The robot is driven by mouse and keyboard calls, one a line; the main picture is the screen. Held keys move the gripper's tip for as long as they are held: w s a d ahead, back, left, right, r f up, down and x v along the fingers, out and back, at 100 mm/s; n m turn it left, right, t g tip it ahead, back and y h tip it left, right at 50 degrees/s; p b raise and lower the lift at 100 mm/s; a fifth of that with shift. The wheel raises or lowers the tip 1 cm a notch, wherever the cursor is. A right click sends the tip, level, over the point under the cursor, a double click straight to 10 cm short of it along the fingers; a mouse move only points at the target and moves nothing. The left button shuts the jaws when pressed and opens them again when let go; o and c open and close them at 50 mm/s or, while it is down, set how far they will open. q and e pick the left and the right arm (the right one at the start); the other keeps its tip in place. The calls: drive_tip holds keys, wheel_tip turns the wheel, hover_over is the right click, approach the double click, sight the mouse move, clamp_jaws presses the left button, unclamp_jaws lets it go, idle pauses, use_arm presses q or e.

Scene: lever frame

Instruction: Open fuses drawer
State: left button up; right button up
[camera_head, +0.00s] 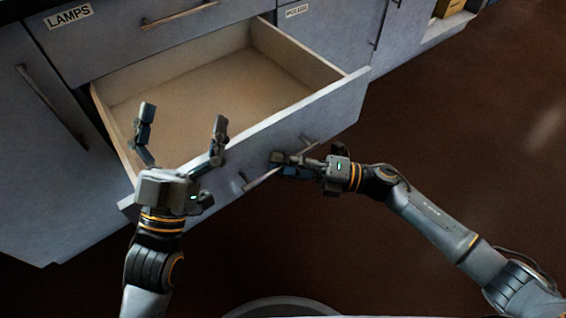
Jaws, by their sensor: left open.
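A wide drawer (347,104) stands pulled out from the grey cabinet, below the drawer labelled LAMPS. Its pale inside (200,90) looks empty. No label can be read on its front from this angle. Its bar handle (263,179) is on the outer face, partly hidden by my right gripper. My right gripper (280,164) is at this handle, its fingers close together around the bar. My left gripper (182,115) is open and empty, fingers spread, over the left part of the drawer near its front panel. It covers part of the drawer's front left.
The LAMPS drawer (120,35) above is shut, with its own handle (180,14). A cabinet door with a vertical handle (45,92) is at left. A door with a small label (296,11) is at upper right. The brown floor (450,130) at right is clear.

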drive_tip(key=s+d+f, duration=0.1)
drive_tip(key=d, duration=1)
drive_tip(key=shift+s+d+f, duration=0.35)
drive_tip(key=shift+s+d, duration=0.05)
